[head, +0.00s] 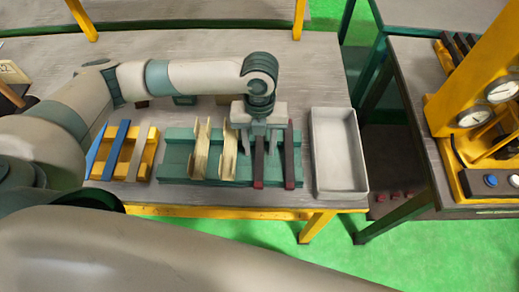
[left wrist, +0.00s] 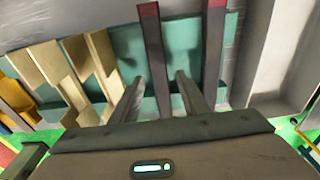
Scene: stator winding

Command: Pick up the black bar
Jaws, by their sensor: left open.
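Two black bars with red ends lie side by side on a green fixture (head: 175,157): the left black bar (head: 259,168) and the right black bar (head: 290,165). My left gripper (head: 259,150) points down over the left black bar, open and empty. In the left wrist view, the left black bar (left wrist: 153,50) runs between the two open fingers (left wrist: 158,80), with space on both sides. The right black bar (left wrist: 213,50) is outside the fingers, beyond the right one. How far the fingertips are above the fixture is hard to tell. My right gripper is out of view.
Cream slotted pieces (head: 200,150) stand on the fixture left of the bars. A yellow rack (head: 143,165) with blue and grey bars is farther left. An empty light grey tray (head: 338,193) sits close on the right. A gauge-fitted yellow machine (head: 440,115) stands at far right.

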